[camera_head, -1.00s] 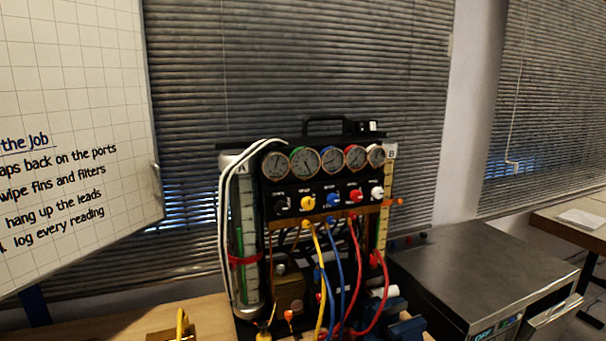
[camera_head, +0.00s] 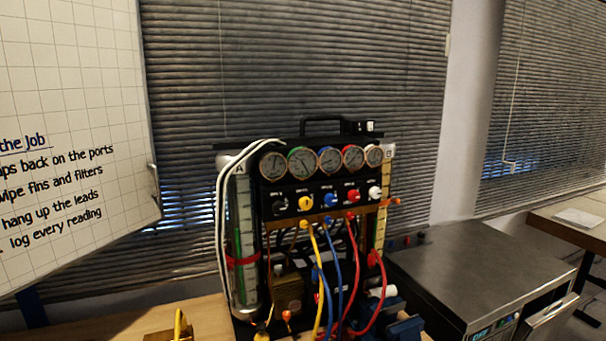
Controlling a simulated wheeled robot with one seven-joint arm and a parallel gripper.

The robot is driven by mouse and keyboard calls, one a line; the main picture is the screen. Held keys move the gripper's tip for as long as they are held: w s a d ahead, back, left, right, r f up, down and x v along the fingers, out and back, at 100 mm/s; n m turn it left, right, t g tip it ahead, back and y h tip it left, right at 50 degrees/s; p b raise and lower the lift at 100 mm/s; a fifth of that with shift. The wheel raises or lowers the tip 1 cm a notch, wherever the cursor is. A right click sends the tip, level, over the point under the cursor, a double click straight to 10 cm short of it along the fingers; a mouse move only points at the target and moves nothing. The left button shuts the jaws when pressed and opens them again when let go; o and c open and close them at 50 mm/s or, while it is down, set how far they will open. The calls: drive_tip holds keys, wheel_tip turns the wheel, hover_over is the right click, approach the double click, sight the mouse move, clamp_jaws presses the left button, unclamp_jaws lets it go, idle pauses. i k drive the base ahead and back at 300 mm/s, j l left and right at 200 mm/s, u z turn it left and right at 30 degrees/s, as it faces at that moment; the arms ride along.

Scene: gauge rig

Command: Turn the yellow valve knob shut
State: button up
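The yellow valve knob (camera_head: 305,203) sits on the black front panel of the gauge rig (camera_head: 318,185), near the middle of the view. It is in a row with a black knob (camera_head: 280,206) on its left and blue (camera_head: 330,200), red (camera_head: 353,195) and white (camera_head: 375,192) knobs on its right. I cannot tell from here how far the yellow knob is turned. My gripper is not in view, and nothing touches the knob.
Several round gauges (camera_head: 329,161) line the top of the rig. Yellow (camera_head: 318,270), blue and red hoses hang below the knobs. A cylinder (camera_head: 240,240) stands at the rig's left. A grey metal-topped unit (camera_head: 480,265) is at the right, and a whiteboard (camera_head: 75,120) at the left.

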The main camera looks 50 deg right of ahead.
sight(306, 203)
drive_tip(key=z, duration=1.65)
